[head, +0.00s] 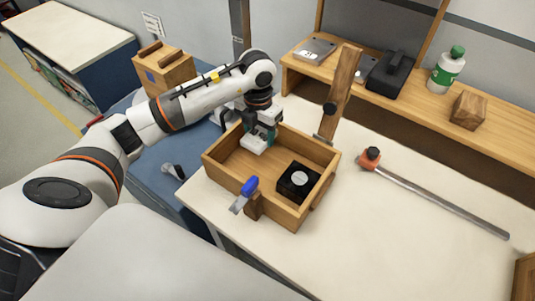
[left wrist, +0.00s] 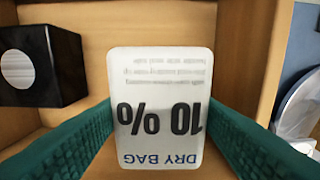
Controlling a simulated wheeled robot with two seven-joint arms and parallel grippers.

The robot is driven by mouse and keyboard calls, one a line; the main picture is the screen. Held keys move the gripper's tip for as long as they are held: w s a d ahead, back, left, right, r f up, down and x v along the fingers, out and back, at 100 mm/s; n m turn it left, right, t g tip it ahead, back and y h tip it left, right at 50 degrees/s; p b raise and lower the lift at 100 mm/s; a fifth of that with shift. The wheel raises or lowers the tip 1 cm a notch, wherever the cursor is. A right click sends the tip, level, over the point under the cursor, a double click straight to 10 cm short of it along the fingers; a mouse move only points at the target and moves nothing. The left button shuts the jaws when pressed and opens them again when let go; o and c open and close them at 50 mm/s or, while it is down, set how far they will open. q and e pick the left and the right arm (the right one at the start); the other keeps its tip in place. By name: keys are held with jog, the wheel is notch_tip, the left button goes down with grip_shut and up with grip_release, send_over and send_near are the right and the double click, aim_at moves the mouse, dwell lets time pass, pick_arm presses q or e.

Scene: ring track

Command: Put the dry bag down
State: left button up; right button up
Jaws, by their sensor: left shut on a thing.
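The dry bag (head: 254,144) is a small white packet. In the left wrist view the dry bag (left wrist: 160,105) shows "10 %" and "DRY BAG" upside down. My left gripper (head: 262,134) points down into the wooden tray (head: 222,166) and is shut on the bag, with a green finger on each side in the left wrist view. The bag is inside the tray's walls, towards its back left part. I cannot tell whether it touches the tray floor. My right gripper is not in view.
A black block with a white disc (head: 298,181) sits in the tray's right part. A blue-handled clamp (head: 247,190) is at the front wall, and an upright wooden bar (head: 341,92) stands behind. An orange-ended bar clamp (head: 435,195) lies on the white table. The front right tabletop is clear.

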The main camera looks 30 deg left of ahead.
pick_arm(q)
notch_tip(320, 180, down, 3)
jog(key=shift+r, duration=0.1)
notch_tip(320, 180, down, 3)
jog(key=shift+f+p, duration=0.15)
jog(key=shift+p, duration=0.3)
jog(key=shift+f, duration=0.15)
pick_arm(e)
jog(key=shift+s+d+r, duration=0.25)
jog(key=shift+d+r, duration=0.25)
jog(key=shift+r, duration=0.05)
pick_arm(q)
jog(key=shift+f, duration=0.15)
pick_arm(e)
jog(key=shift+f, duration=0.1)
pick_arm(q)
jog(key=o, duration=1)
jog(key=shift+c, duration=0.2)
